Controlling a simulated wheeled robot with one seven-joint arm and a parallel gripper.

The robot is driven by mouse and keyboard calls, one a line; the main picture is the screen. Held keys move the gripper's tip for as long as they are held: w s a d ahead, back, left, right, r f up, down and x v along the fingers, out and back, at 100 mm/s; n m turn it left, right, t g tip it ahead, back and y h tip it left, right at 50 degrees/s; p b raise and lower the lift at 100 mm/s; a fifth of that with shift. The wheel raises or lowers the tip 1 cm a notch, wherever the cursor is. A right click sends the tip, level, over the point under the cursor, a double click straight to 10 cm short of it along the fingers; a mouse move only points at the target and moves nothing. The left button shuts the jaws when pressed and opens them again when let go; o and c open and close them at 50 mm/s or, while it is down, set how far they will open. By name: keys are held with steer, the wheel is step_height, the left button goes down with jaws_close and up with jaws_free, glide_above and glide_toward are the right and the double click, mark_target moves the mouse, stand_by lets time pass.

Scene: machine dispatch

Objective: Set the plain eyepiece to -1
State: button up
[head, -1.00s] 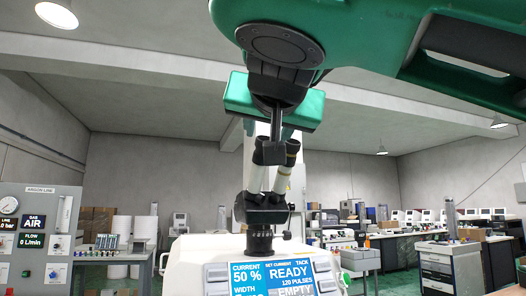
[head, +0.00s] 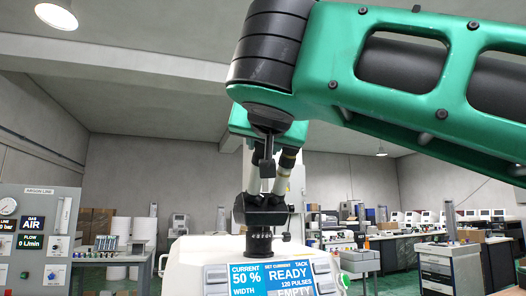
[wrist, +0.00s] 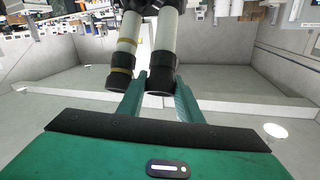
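The twin eyepieces stand on a dark binocular head (head: 262,209) on top of the white machine. The plain eyepiece (wrist: 163,65) has a white tube and a black end; it is right of the other one in the wrist view. The other eyepiece (wrist: 123,62) carries yellowish bands. My gripper (wrist: 161,80) is at the eyepieces' upper ends, with its two green fingers apart and one on each side of the plain eyepiece's end. I cannot tell whether they touch it. In the head view my arm hides the fingers and part of the eyepieces. Any dioptre scale is too small to read.
The machine's display (head: 270,277) reads 50 % and READY. An argon line panel (head: 35,240) stands at the left. The banded eyepiece sits close beside my finger. Benches with equipment (head: 400,230) line the back right.

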steer(key=c, duration=0.3)
steer(key=shift+d, duration=0.1)
steer(key=shift+r+n+y, duration=0.15)
steer(key=shift+n+y, duration=0.15)
steer(key=shift+n, duration=0.1)
steer(key=shift+n+g+y, duration=0.6)
steer(key=shift+n+y, duration=2.5)
steer(key=shift+n, duration=0.4)
steer(key=o, duration=0.7)
steer(key=shift+o, duration=0.2)
steer(key=shift+s, duration=0.1)
